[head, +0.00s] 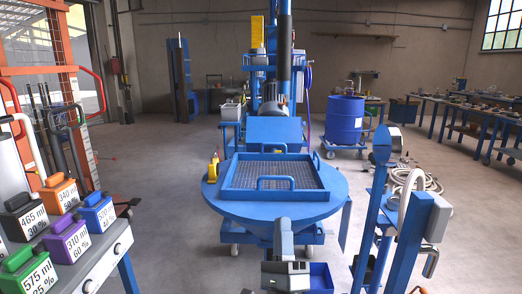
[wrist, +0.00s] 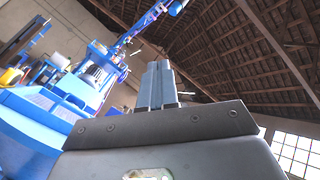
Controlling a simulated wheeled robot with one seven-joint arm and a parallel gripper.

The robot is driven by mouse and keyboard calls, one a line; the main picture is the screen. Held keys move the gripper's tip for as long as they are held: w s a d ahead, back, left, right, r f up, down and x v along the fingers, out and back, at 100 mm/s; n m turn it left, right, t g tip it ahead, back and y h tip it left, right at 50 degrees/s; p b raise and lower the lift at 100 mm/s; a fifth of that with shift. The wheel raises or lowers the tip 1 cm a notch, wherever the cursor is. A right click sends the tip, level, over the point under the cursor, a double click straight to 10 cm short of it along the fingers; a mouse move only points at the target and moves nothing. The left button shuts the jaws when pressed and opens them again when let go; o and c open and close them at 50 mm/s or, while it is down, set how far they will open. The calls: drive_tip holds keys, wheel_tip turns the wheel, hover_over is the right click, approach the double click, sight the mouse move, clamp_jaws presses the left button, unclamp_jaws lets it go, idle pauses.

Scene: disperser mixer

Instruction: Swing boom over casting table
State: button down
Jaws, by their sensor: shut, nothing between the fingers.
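A round blue table (head: 335,190) with a square framed mesh grate (head: 275,176) and handles stands in the middle of the head view; it may be the casting table. Behind it rises a blue machine with a tall column (head: 285,45) and a grey motor. In the wrist view a blue boom (wrist: 150,22) slants up toward the top right from the machine (wrist: 97,75). My gripper (wrist: 158,66) points upward with its two grey fingers shut together and empty. My arm shows at the bottom middle of the head view, in front of the round table. My gripper is apart from the boom.
A bench with labelled coloured blocks (head: 68,236) stands at the left. A blue post stand (head: 408,235) is close at the right. A blue drum (head: 344,121) on a dolly stands farther back. Workbenches (head: 455,114) line the right. Grey floor is free left of the machine.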

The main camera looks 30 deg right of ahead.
drive_tip(key=w+r+m+g+h+b, duration=0.1)
drive_tip(key=w+r+m+g+h, duration=0.4)
drive_tip(key=w+r+m+g, duration=0.7)
drive_tip(key=w+r+m+g+h+b, duration=0.1)
drive_tip(key=w+r+m+g+h, duration=0.2)
drive_tip(key=m+g, duration=1.05)
drive_tip(key=w+a+r+m+t+y+b, duration=0.1)
drive_tip(key=w+a+r+m+y, duration=0.15)
drive_tip(key=r+m, duration=0.5)
drive_tip(key=w+a+r+m+t+y+b, duration=0.1)
drive_tip(key=w+a+r+m+y, duration=0.2)
drive_tip(key=r+m, duration=0.45)
drive_tip(key=s+d+f+m+p, duration=0.1)
drive_tip(key=s+d+p, duration=0.3)
drive_tip(key=d, duration=0.7)
drive_tip(key=shift+d+f, duration=0.3)
